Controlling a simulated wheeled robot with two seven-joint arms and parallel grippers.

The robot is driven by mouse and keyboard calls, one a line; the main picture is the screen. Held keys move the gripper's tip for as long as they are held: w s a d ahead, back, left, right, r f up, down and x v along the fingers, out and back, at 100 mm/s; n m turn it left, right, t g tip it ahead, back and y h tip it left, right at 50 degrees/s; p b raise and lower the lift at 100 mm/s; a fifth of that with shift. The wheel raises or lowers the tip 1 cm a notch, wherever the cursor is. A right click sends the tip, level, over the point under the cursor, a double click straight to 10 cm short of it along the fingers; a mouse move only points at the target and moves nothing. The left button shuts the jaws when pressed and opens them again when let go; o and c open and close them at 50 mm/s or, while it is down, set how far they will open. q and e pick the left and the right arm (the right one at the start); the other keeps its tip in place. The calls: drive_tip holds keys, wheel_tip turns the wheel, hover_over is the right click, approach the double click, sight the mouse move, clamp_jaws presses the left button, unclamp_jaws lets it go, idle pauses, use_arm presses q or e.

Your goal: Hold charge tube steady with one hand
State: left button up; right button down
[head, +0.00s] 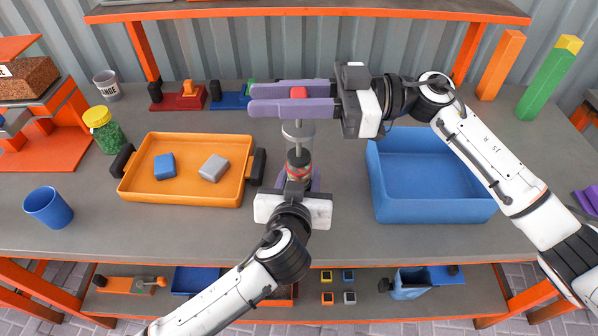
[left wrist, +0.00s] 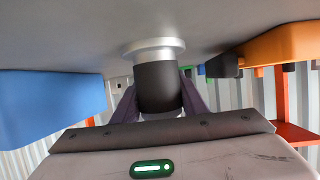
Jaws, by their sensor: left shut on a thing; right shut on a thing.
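The charge tube (head: 298,168) stands near the middle of the bench, a dark cylinder with a red band and a grey rod and disc above it. My left gripper (head: 300,182) is shut around its lower body. The left wrist view shows the tube (left wrist: 158,85) dark with a silver flange, between the purple fingers of that gripper (left wrist: 160,100). My right gripper (head: 292,98) comes in from the right above the tube. Its long purple fingers are shut on a small red piece (head: 298,92), mostly hidden between them. The fingers cover part of the tube's upper end.
An orange tray (head: 185,200) with a blue block (head: 164,166) and a grey block (head: 214,168) lies left of the tube. An empty blue bin (head: 430,170) stands to the right. A blue cup (head: 48,207) and a green jar (head: 104,130) are farther left.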

drive_tip(key=shift+f, duration=1.25)
drive_tip(key=c, duration=1.4)
unclamp_jaws()
drive_tip(key=shift+r, duration=0.1)
wheel_tip(320, 180, up, 7)
drive_tip(key=shift+r, duration=0.15)
